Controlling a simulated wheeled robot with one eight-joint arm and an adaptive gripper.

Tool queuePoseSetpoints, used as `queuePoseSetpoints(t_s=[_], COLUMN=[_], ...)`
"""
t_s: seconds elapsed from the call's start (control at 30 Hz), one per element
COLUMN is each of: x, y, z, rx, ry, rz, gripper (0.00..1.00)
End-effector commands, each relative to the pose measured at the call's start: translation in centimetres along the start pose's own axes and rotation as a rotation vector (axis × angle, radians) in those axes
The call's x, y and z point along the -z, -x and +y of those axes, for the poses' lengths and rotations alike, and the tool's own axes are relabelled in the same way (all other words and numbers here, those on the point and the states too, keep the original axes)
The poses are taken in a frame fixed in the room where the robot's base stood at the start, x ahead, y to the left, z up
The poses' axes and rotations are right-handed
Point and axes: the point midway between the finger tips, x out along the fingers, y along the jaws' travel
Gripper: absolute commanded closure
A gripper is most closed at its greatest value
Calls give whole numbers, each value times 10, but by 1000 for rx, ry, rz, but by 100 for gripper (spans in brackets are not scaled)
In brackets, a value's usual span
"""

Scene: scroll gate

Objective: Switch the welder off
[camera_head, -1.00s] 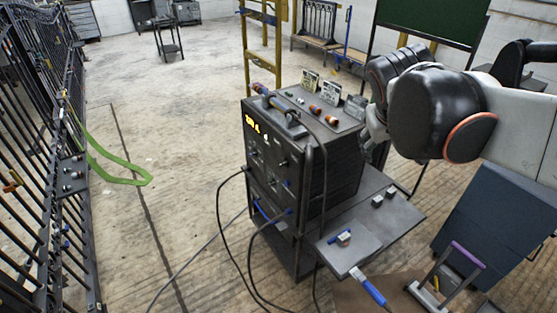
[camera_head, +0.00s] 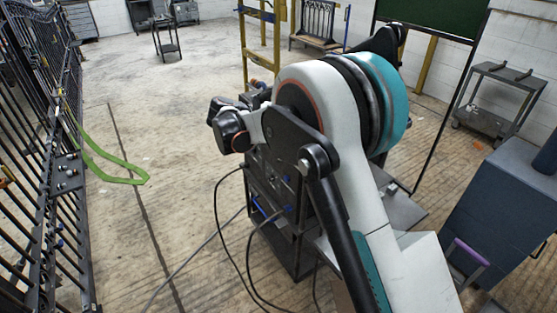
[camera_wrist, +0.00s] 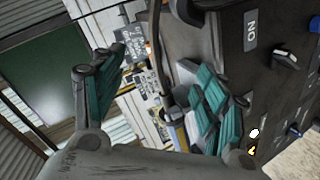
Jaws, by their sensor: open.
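The welder (camera_head: 262,182) is a dark box on a cart in the head view, with its top and much of its front hidden behind my arm. In the wrist view its dark front panel (camera_wrist: 281,98) fills the right side, tilted. It carries a white-lettered ON label (camera_wrist: 250,30), turned upside down, and a black switch or knob (camera_wrist: 288,59) beside it. My gripper (camera_wrist: 158,95) is open, with teal pads and nothing between them. Its right finger overlaps the panel's edge in the picture; I cannot tell whether they touch.
Cables (camera_head: 233,235) hang from the welder to the floor. A black gate (camera_head: 45,170) stands at the left, with a green strap (camera_head: 115,168) by it. A blue-grey cabinet (camera_head: 497,215) is at the right.

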Motion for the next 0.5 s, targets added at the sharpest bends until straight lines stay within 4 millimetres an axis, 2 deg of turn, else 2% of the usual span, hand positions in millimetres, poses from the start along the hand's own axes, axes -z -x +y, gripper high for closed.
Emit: queuePoseSetpoints(t_s=[0.03, 0.17, 0.3, 0.4, 0.5], x=[0, -4, -20, -35, -49], y=[8, 29, 55, 72, 85], z=[-28, -86, -146, -181, -207], rx=[-27, -106, -189, -239, -276], ry=[-5, -37, -84, -118, -149], rz=[20, 67, 125, 163, 195], gripper=[33, 33, 33, 33, 33])
